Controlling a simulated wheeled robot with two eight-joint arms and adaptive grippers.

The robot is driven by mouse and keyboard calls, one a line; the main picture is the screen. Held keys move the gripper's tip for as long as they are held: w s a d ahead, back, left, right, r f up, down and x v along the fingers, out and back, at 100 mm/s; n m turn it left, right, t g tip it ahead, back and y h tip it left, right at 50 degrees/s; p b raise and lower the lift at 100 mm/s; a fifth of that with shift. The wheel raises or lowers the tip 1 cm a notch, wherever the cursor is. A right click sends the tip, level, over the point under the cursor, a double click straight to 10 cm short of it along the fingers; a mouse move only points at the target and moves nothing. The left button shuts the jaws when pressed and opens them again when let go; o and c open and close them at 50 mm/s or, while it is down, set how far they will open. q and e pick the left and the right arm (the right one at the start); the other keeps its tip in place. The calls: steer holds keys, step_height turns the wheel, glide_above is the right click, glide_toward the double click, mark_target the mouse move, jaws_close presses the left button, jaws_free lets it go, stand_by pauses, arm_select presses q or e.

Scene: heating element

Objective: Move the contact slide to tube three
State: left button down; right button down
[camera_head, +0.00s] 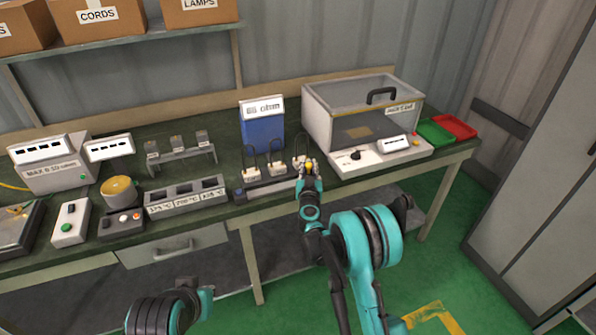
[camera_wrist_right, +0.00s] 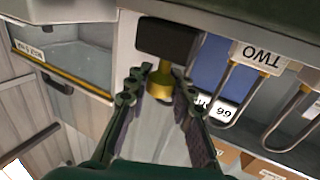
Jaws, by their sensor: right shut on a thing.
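The contact slide appears as a black block (camera_wrist_right: 168,38) with a brass knob (camera_wrist_right: 160,82) in the right wrist view. My right gripper (camera_wrist_right: 160,88) is shut on the knob, one finger on each side. In the head view my right gripper (camera_head: 309,174) is at the right end of the tube rack (camera_head: 265,185), beside the rightmost looped tube (camera_head: 300,150). A label reading TWO (camera_wrist_right: 258,56) shows upside down right of the block in the wrist view. No label for tube three is readable.
A blue meter (camera_head: 262,130) showing a figure in ohm stands behind the rack. A clear-lidded box (camera_head: 340,115) stands right of it, with green (camera_head: 435,134) and red (camera_head: 456,127) trays beyond. A slotted temperature block (camera_head: 187,197) lies left of the rack.

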steer(key=shift+w+d, duration=0.1)
steer(key=shift+d, duration=0.45)
steer(key=c, duration=1.3)
jaws_free()
steer(key=shift+d, duration=0.15)
steer(key=shift+s, duration=0.35)
steer(key=s, duration=0.7)
steer(key=s+a, duration=0.1)
steer(key=s, duration=0.3)
steer(key=shift+s, duration=0.15)
